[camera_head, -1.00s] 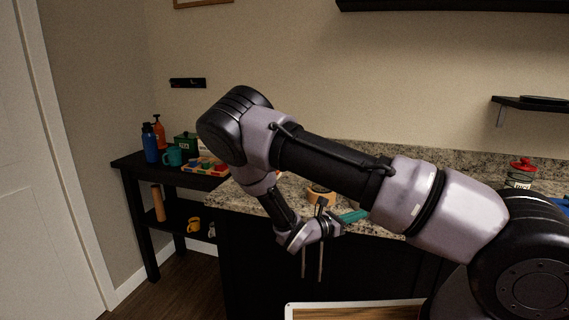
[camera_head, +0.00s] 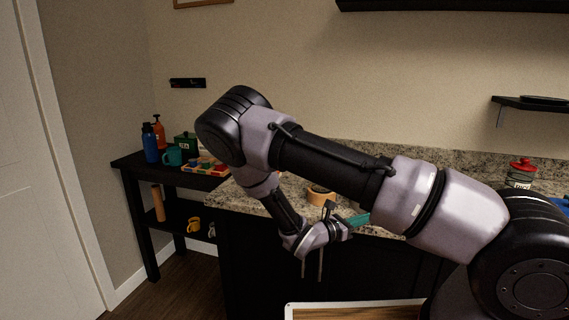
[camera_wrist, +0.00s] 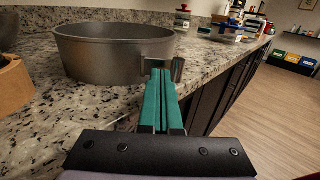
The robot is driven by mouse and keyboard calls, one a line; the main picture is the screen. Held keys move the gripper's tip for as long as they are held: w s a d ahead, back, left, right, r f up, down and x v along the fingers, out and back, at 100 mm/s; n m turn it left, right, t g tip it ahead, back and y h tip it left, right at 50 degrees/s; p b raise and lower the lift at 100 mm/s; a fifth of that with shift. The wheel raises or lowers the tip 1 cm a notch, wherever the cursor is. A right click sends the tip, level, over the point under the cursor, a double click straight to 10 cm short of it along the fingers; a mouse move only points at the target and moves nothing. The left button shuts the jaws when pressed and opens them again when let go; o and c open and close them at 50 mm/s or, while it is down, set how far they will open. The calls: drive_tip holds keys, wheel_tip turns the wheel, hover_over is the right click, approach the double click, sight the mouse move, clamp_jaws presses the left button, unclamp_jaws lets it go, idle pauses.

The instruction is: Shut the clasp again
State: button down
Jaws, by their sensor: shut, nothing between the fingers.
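A round dark grey metal pan (camera_wrist: 105,55) stands on the granite counter in the wrist view. A metal clasp (camera_wrist: 177,69) is on its right side, with a plate standing out from the wall; I cannot tell how far it is shut. My gripper (camera_wrist: 161,74) has teal fingers, shut together and empty. The fingertips are right at the clasp and cover part of it; whether they touch is unclear. In the head view my gripper (camera_head: 364,218) is by the counter's front edge, and my arm hides the pan.
A tan ring-shaped object (camera_head: 321,196) lies on the counter (camera_head: 255,192), close to the pan. A red-lidded jar (camera_head: 521,174) stands farther right. A dark side table (camera_head: 130,164) holds bottles and a mug. Open floor lies beyond the counter edge.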

idle(0.3)
drive_tip(key=shift+s+d, duration=0.25)
drive_tip(key=shift+d, duration=0.5)
drive_tip(key=shift+d, duration=0.55)
drive_tip(key=shift+s, duration=0.1)
drive_tip(key=v, duration=0.7)
drive_tip(key=shift+s+a, duration=0.25)
drive_tip(key=shift+s, duration=0.05)
